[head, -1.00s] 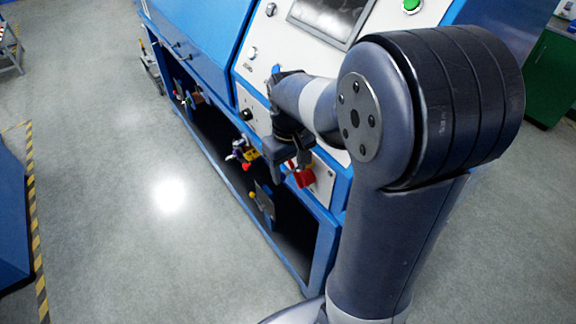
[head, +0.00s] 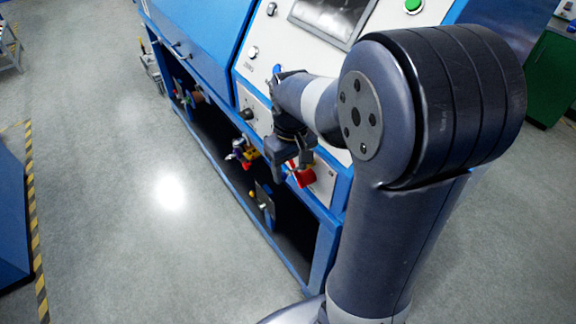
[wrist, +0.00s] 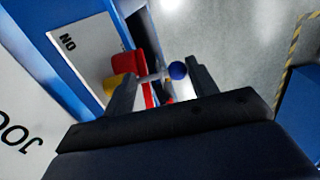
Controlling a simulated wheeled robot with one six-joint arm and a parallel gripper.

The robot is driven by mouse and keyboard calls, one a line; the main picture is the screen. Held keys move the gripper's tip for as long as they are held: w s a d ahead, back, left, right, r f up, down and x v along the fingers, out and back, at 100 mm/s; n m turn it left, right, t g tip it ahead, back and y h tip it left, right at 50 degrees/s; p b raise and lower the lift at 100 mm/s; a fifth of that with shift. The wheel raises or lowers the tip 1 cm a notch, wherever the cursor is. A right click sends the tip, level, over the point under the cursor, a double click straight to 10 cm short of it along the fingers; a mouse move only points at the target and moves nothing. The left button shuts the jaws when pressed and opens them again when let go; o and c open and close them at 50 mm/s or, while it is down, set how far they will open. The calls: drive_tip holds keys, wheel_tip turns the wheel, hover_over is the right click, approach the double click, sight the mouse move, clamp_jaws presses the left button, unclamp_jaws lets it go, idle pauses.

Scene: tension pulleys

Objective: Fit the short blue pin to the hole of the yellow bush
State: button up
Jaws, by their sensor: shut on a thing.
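My gripper (head: 292,170) hangs in front of the blue machine's lower front in the head view. In the wrist view its two fingers (wrist: 160,70) stand apart, with a blue round-headed piece (wrist: 177,70) and a thin grey shaft between them. I take this to be the short blue pin; its contact with the fingers is unclear. A yellow part (wrist: 119,86) lies left of the fingers in the wrist view, beside a red part (wrist: 148,70). I cannot tell whether it is the yellow bush. No hole is visible.
A red piece (head: 302,177) sits on the machine's white panel beside my gripper. Small coloured parts (head: 240,152) are at the open lower bay, left of the gripper. A yellow-tipped piece (head: 252,194) is below. The grey floor (head: 130,230) is clear on the left.

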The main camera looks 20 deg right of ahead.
drive_tip(key=shift+s+d+f, duration=0.1)
drive_tip(key=shift+s+d, duration=0.15)
drive_tip(key=shift+d, duration=0.25)
drive_tip(key=shift+s+a, duration=0.2)
drive_tip(key=shift+s, duration=0.05)
idle(1.2)
drive_tip(key=shift+d+p, duration=0.1)
drive_tip(key=shift+p, duration=0.2)
drive_tip(key=shift+w+a+r, duration=0.25)
drive_tip(key=shift+w, duration=0.1)
idle(0.7)
drive_tip(key=shift+w+a, duration=0.15)
drive_tip(key=shift+a, duration=0.15)
idle(0.5)
drive_tip(key=shift+d+f+p, duration=0.1)
drive_tip(key=shift+d+p, duration=0.1)
drive_tip(key=shift+p, duration=0.1)
